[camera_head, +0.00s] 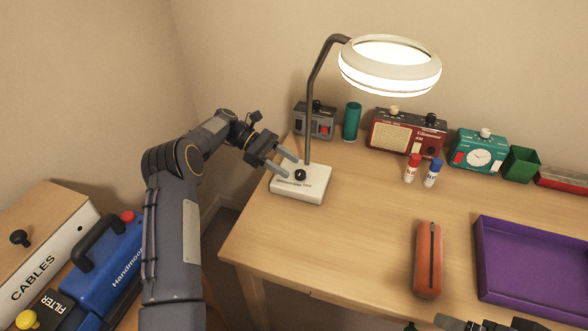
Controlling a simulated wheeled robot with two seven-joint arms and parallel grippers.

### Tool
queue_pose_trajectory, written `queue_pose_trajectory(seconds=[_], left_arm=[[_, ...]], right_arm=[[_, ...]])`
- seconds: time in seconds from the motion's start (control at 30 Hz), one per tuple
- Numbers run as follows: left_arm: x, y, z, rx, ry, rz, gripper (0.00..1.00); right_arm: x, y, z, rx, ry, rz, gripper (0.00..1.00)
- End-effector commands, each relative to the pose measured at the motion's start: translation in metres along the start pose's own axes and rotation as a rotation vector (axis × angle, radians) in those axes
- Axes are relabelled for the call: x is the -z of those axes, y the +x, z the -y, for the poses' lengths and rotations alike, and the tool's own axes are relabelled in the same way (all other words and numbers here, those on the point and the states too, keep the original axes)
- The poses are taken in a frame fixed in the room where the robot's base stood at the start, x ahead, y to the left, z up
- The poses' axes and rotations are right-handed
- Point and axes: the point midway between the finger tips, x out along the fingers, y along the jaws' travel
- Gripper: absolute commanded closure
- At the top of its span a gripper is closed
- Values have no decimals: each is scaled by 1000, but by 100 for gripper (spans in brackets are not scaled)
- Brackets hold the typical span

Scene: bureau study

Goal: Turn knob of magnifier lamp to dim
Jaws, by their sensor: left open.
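The magnifier lamp has a lit ring head (390,83) on a dark bent stem, over a white base (313,192) near the desk's left edge. A small black knob (300,175) sits on top of the base. My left gripper (286,165) reaches in from the left, its two grey fingers open and pointing at the knob. The fingertips are close to the knob; I cannot tell whether they touch it. My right gripper (470,325) shows only in part at the bottom right edge.
The desk's middle is clear.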

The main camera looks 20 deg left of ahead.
Motion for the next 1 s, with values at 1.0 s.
queue_pose_trajectory(seconds=[1.0], left_arm=[[-39,-55,8,-17,77,-65,50]], right_arm=[[3,-6,3,0,0,0,7]])
